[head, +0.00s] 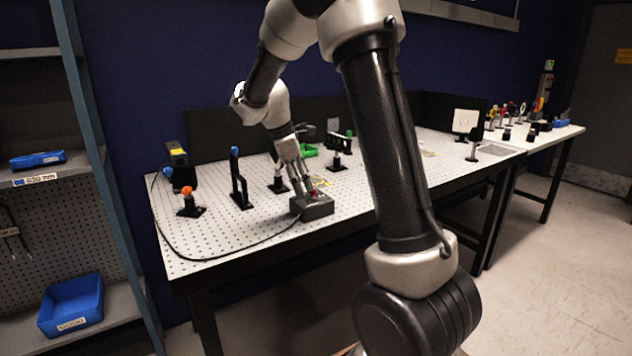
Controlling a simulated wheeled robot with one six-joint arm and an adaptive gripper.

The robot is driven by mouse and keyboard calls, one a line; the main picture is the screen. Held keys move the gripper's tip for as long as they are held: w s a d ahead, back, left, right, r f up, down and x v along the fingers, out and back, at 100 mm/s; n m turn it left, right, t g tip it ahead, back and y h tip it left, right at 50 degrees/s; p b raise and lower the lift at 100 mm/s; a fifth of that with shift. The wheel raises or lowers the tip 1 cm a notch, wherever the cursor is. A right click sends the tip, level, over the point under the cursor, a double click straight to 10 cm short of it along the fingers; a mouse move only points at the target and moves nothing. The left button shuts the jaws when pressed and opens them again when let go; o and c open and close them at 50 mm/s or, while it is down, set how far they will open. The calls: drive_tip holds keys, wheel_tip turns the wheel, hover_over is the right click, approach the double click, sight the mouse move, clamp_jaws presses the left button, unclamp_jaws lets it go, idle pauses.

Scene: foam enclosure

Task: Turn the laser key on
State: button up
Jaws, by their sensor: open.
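A small dark grey box (318,209) sits near the front edge of the perforated optical table. A black cable runs from it along the table's left side. A small red part (314,194) shows on top of the box, and the key itself is too small to make out. My gripper (309,192) is open and points down at the top of the box, with its fingertips around or just above the red part. I cannot tell whether they touch it. A black and yellow laser unit (180,165) stands at the table's back left.
Posts with an orange knob (187,192) and a blue top (235,170) stand left of the box. A black mount (339,150) and a green piece (309,150) are behind it. A white screen (466,121) stands farther right. Shelves with blue bins (72,304) are at left.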

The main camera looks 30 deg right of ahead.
drive_tip(key=w+d+r+n, duration=0.2)
drive_tip(key=w+r+n, duration=0.1)
drive_tip(key=d+f, duration=0.1)
drive_tip(key=f, duration=0.1)
drive_tip(key=f+n, duration=0.1)
drive_tip(key=f, duration=0.2)
drive_tip(key=d+f+n, duration=0.1)
drive_tip(key=f, duration=0.1)
drive_tip(key=shift+d+f+t+h, duration=0.25)
drive_tip(key=shift+d+t+h, duration=0.1)
drive_tip(key=shift+t+h, duration=0.05)
drive_tip(key=c, duration=1)
drive_tip(key=shift+c, duration=0.2)
